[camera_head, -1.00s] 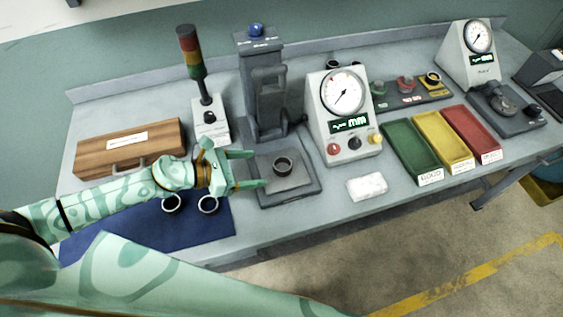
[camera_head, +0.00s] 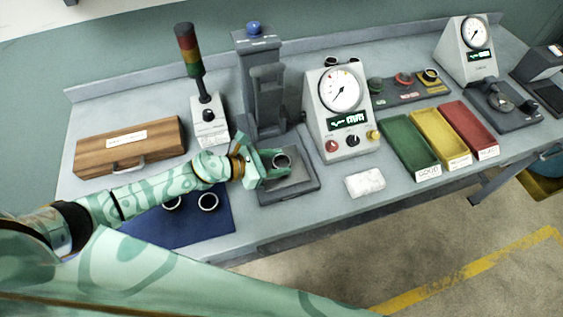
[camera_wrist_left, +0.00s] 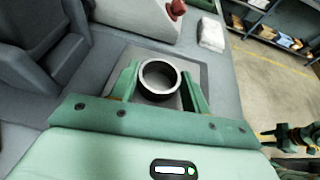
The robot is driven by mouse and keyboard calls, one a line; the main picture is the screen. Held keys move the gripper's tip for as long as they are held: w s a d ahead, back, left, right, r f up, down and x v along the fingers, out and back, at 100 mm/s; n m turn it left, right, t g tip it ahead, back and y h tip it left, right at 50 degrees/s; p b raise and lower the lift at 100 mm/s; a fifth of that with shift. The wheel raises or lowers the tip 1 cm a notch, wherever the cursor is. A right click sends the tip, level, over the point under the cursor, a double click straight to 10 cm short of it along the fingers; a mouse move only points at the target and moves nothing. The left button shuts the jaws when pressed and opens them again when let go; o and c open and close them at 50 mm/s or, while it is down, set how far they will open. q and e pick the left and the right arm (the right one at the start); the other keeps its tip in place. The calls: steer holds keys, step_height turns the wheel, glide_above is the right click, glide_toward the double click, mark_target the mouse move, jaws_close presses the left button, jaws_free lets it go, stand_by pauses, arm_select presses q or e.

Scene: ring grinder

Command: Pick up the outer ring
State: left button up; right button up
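The outer ring (camera_head: 282,161) is a dark metal ring lying on the grey plate of the grinder station (camera_head: 262,197). My left gripper (camera_head: 280,166) is low over that plate, with a finger on each side of the ring. In the left wrist view the ring (camera_wrist_left: 159,94) sits between the two fingers (camera_wrist_left: 160,70), and a narrow gap shows beside it, so the gripper is open. My right gripper is not shown in the head view; a green part at the right edge of the left wrist view (camera_wrist_left: 291,136) may be it, too small to read.
Two more rings (camera_head: 208,202) lie on the blue mat (camera_head: 190,230). A dial gauge (camera_head: 340,115) stands right of the plate, with a white block (camera_head: 365,182) in front. Green (camera_head: 407,144), yellow and red trays are further right. A wooden case (camera_head: 130,146) is at left.

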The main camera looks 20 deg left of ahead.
arm_select(q)
steer(key=shift+c, duration=0.9)
steer(key=shift+r, duration=0.1)
steer(key=shift+r, duration=0.25)
step_height(320, 180, up, 3)
steer(key=shift+f+p, duration=0.2)
steer(key=shift+p, duration=0.7)
steer(key=s+d+r+p, duration=0.1)
steer(key=s+r+p, duration=0.8)
steer(key=s, duration=0.5)
steer(key=shift+r+p, duration=0.3)
steer(key=shift+r, duration=0.05)
